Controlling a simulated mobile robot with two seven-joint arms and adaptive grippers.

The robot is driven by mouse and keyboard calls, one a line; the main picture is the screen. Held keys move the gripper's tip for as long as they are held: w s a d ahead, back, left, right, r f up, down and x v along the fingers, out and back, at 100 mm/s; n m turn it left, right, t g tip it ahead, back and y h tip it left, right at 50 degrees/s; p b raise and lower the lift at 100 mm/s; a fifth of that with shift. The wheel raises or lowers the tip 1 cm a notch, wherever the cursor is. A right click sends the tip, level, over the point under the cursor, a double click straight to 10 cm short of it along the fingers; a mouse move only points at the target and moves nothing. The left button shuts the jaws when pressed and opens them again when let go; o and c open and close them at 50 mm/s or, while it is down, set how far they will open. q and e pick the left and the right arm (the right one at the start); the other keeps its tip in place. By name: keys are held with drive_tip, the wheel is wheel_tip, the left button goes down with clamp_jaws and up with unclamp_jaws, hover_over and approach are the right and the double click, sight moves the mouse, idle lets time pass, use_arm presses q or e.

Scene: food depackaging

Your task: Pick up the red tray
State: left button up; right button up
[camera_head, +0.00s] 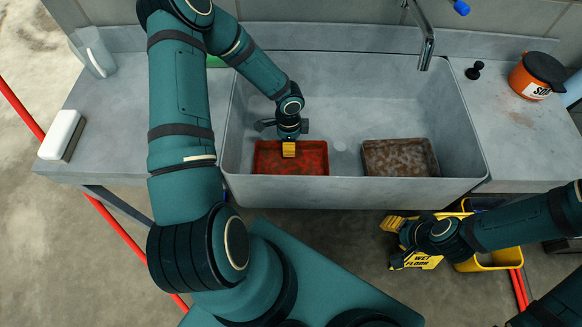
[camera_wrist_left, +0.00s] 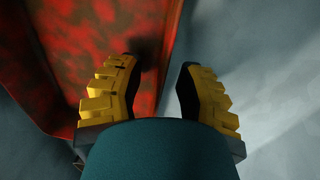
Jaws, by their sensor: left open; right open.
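The red tray (camera_head: 310,160) with dark stains lies in the sink, near its front wall, left of centre. My left gripper (camera_head: 289,150) reaches down over it, open. In the left wrist view the red tray (camera_wrist_left: 90,40) fills the upper left, and its rim runs between the open fingers of my left gripper (camera_wrist_left: 160,70). One finger is over the tray's inside and the other is outside it. Whether either finger touches the wall is unclear. My right gripper (camera_head: 392,240) is open and empty in front of the sink, at the right.
A brown, stained tray (camera_head: 400,158) lies in the sink (camera_head: 330,110) to the right of the red one. A faucet (camera_head: 424,45) hangs over the back. A soap pot (camera_head: 535,78) stands on the right counter, a white and grey block (camera_head: 62,133) on the left.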

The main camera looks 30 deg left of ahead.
use_arm(q)
drive_tip(key=shift+f, duration=0.5)
clamp_jaws()
